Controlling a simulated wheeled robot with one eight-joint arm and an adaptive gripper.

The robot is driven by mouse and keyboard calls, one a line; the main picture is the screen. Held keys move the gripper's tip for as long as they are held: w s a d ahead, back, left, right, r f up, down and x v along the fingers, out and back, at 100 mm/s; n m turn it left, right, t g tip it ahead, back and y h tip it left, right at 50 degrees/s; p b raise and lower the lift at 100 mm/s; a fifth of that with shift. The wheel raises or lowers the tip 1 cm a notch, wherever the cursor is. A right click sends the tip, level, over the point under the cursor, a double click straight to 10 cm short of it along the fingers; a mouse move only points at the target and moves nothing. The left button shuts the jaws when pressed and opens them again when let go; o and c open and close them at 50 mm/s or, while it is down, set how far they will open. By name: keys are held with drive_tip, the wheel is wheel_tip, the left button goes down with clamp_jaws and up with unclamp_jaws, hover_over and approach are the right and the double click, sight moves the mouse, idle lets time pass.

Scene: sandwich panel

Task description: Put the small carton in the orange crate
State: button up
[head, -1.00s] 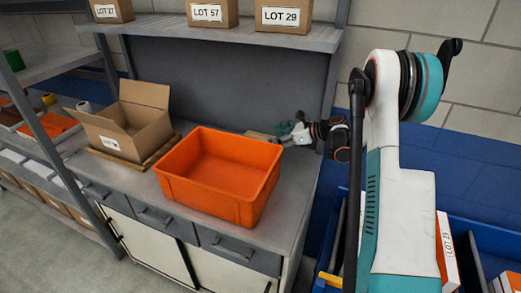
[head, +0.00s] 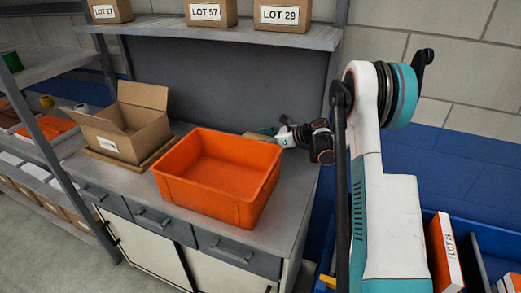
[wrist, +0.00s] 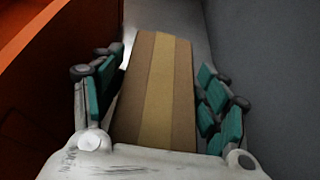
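The small carton, brown with a lighter tape stripe, lies between my fingers in the wrist view (wrist: 165,85). In the head view it shows as a small tan strip (head: 256,136) behind the orange crate, mostly hidden. The orange crate (head: 205,199) stands empty on the worktop; its wall fills the left of the wrist view (wrist: 50,60). My gripper (wrist: 160,90) is open around the carton, one finger on each side, with narrow gaps showing. In the head view my gripper (head: 272,131) is at the crate's far right corner.
An open cardboard box (head: 125,132) stands on a wooden board left of the crate. A grey back panel (head: 235,80) rises behind the worktop (head: 300,190). Labelled cartons, such as LOT 57 (head: 210,12), sit on the shelf above. Blue bins (head: 490,255) are at right.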

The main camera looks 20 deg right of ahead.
drive_tip(key=shift+s+f, duration=0.1)
drive_tip(key=c, duration=0.4)
drive_tip(key=shift+c, duration=0.6)
drive_tip(key=shift+r, duration=0.45)
drive_tip(key=shift+c, duration=0.7)
wheel_tip(320, 180, up, 19)
drive_tip(key=p, duration=0.5)
